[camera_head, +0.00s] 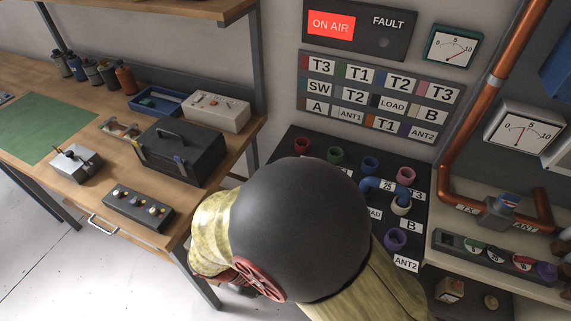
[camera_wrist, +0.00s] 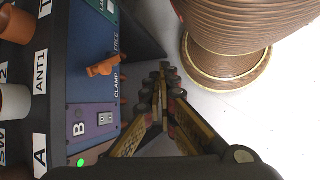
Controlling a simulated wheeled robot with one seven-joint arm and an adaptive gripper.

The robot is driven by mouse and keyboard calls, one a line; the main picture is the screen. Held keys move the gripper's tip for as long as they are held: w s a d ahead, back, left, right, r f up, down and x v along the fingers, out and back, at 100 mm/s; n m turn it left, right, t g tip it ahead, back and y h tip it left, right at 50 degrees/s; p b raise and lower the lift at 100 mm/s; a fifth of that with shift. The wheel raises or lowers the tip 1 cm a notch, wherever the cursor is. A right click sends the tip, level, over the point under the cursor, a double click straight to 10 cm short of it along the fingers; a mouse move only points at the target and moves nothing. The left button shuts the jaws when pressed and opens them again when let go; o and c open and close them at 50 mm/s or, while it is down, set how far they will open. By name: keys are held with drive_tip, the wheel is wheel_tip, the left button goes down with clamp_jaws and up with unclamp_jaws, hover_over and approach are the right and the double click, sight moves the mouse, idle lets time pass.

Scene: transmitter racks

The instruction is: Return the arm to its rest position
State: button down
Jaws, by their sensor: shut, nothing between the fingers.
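My gripper (camera_wrist: 165,82) shows in the wrist view with its fingers together and nothing between them. It is beside a dark panel block (camera_wrist: 92,60) marked CLAMP and FREE, with an orange lever (camera_wrist: 104,68) on its face. I cannot tell whether the fingers touch the block. In the head view, my arm's large dark joint and yellowish links fill the lower middle. They hide part of the black patch panel (camera_head: 285,155), and my gripper does not show there.
A workbench (camera_head: 95,165) with a black toolbox (camera_head: 180,150) stands left. A copper pipe (camera_head: 487,95) and a shelf with a row of plugs (camera_head: 495,257) are right. A ribbed brown cylinder (camera_wrist: 228,38) stands near my gripper. Pale floor (camera_wrist: 285,110) is clear at the wrist view's right.

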drive_tip(key=d+r+m+t+y, duration=0.1)
drive_tip(key=d+r+m, duration=0.3)
drive_tip(key=r, duration=0.5)
drive_tip(key=w+d+r+m+t+y, duration=0.1)
drive_tip(key=d+r+m+t+y, duration=0.1)
drive_tip(key=d+r, duration=0.7)
drive_tip(key=d+r+m+t+y, duration=0.2)
drive_tip(key=d+r+m+y, duration=0.2)
drive_tip(key=r, duration=0.6)
drive_tip(key=shift+w+d+r+m, duration=0.3)
drive_tip(key=shift+d+r+m, duration=0.1)
drive_tip(key=shift+d+m, duration=0.85)
